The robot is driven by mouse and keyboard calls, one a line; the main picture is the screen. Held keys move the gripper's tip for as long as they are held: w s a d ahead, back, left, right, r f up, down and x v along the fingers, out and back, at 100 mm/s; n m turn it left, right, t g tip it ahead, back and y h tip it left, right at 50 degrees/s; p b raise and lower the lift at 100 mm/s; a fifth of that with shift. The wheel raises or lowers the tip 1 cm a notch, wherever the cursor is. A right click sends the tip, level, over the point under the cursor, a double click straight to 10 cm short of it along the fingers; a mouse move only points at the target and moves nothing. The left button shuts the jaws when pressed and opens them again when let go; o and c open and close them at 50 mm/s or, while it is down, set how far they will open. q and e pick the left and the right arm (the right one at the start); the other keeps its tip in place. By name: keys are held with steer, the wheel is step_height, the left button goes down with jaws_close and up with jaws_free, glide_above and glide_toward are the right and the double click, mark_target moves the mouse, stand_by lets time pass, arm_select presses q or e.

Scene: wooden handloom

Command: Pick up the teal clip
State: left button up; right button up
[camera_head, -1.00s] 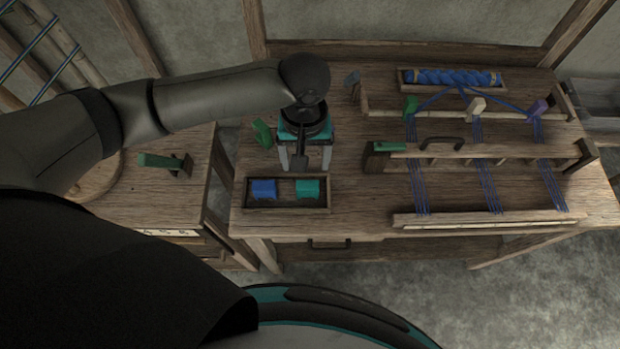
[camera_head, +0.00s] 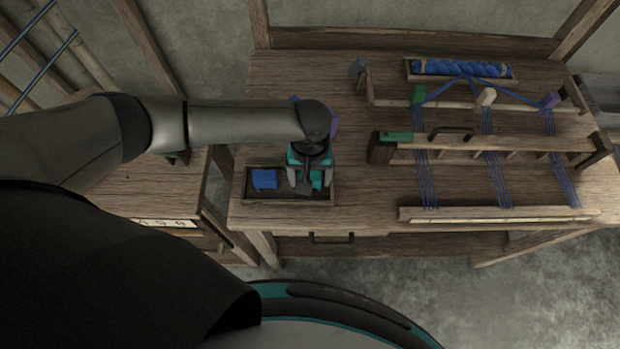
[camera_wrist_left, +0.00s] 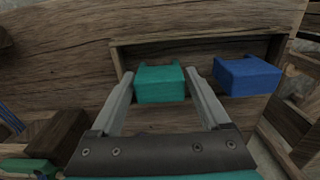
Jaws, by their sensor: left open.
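The teal clip (camera_head: 317,179) lies in the right part of a shallow wooden tray (camera_head: 275,199) on the bench, partly hidden by my left gripper in the head view. My left gripper (camera_head: 309,186) is open over it. In the left wrist view the teal clip (camera_wrist_left: 160,84) shows between the two open fingers (camera_wrist_left: 159,77), with a gap on each side. Whether the fingertips are level with the clip is hard to tell. A blue clip (camera_head: 264,179) lies in the same tray, beside the right finger in the wrist view (camera_wrist_left: 248,76). My right gripper is out of view.
The loom frame (camera_head: 480,143) with blue warp threads and green (camera_head: 418,95), white (camera_head: 487,97) and purple (camera_head: 549,100) clips stands to the right. Blue yarn (camera_head: 462,68) lies behind it. A purple thing (camera_head: 334,122) shows partly behind my left wrist. The bench front is clear.

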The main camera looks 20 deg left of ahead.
arm_select(q)
steer(key=c, duration=1.1)
steer(key=shift+r, duration=0.1)
